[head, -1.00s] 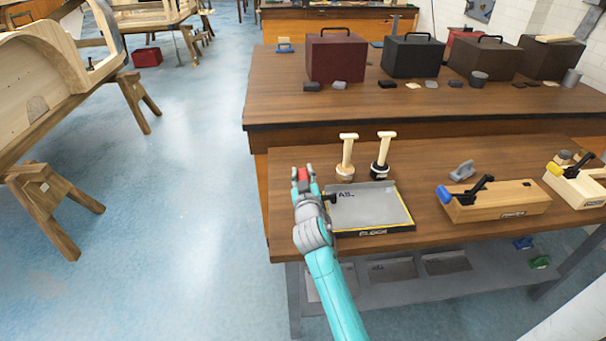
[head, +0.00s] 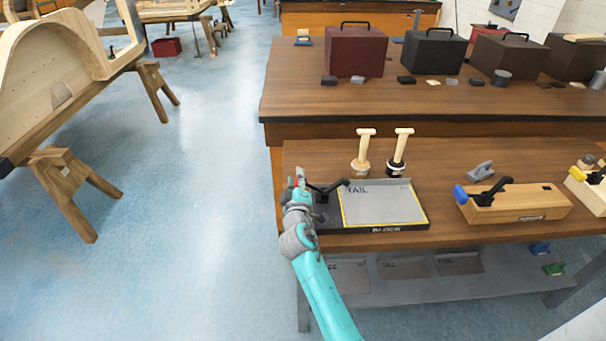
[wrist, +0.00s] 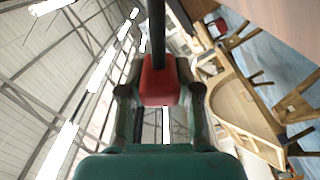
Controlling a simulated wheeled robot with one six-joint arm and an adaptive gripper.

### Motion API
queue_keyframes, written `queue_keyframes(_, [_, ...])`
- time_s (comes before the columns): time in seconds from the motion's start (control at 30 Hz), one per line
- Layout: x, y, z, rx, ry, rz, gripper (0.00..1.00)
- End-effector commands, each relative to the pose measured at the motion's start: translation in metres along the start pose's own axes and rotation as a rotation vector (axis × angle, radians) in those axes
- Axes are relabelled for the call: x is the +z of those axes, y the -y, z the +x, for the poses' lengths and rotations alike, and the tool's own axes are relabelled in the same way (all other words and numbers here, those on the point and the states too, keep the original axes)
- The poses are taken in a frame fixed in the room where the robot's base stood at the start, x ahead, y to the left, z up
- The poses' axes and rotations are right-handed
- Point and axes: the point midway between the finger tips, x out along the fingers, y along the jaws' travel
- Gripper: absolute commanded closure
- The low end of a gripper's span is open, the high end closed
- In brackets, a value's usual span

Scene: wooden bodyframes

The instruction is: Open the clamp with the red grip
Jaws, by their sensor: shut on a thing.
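The clamp (head: 322,190) is black and sits at the left edge of a dark tray (head: 385,229) marked TAIL and BLOCK, with a grey panel in it. Its black arm stands out to the right above the tray's upper left corner. My gripper (head: 298,182) is left of the clamp, at the bench's left edge. In the wrist view my gripper (wrist: 160,95) is shut on the red grip (wrist: 160,80), with a black lever running up from it. In the head view only a little red shows between the fingers. The clamp's base is partly hidden.
Two wooden-handled tools (head: 363,153) stand behind the tray. A wooden block with a blue-gripped clamp (head: 515,202) and another with a yellow-gripped one (head: 590,190) are to the right. Several cases (head: 357,50) stand on the back bench.

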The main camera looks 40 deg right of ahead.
Motion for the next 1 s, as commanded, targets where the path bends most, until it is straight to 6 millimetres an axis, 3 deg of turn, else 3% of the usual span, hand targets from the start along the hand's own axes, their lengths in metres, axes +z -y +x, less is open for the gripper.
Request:
queue_keyframes(0.4, [0.004, 0.029, 0.0, -0.002, 0.001, -0.264, 1.0])
queue_keyframes(1.0, [0.006, 0.036, 0.0, -0.002, 0.001, -0.336, 1.0])
